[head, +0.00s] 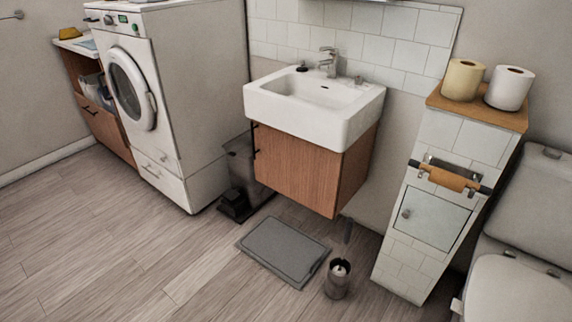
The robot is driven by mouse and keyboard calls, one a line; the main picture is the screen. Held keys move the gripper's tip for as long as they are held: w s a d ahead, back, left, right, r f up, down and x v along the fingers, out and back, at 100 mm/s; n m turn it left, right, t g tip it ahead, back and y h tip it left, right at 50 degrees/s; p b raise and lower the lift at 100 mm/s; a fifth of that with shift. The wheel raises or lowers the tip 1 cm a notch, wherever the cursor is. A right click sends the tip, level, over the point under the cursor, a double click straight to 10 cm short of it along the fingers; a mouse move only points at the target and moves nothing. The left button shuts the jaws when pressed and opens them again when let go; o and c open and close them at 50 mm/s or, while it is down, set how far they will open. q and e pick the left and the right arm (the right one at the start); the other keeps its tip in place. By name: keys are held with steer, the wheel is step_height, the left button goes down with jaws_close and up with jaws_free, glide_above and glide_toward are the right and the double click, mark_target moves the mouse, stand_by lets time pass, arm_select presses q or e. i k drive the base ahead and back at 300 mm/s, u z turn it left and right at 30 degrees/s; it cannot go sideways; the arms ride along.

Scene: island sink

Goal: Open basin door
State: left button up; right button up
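The basin (312,107) is a white rectangular sink with a chrome tap (329,62), mounted on the back wall. Below it is a wooden cabinet with a brown front door (296,170). The door looks closed. A dark handle (256,140) sits at the door's upper left edge. Neither of my grippers shows in the head view.
A white washing machine (128,88) stands left of the basin, with a dark pedal bin (240,175) between them. A grey mat (284,250) and a small cylindrical holder (338,279) are on the floor in front. A tiled column (440,190) and toilet (515,270) stand right. The left floor is clear.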

mark_target(306, 173)
steer(key=u, duration=0.35)
steer(key=i, duration=1.1)
steer(key=u, duration=0.6)
steer(key=i, duration=0.75)
steer(key=u, duration=0.05)
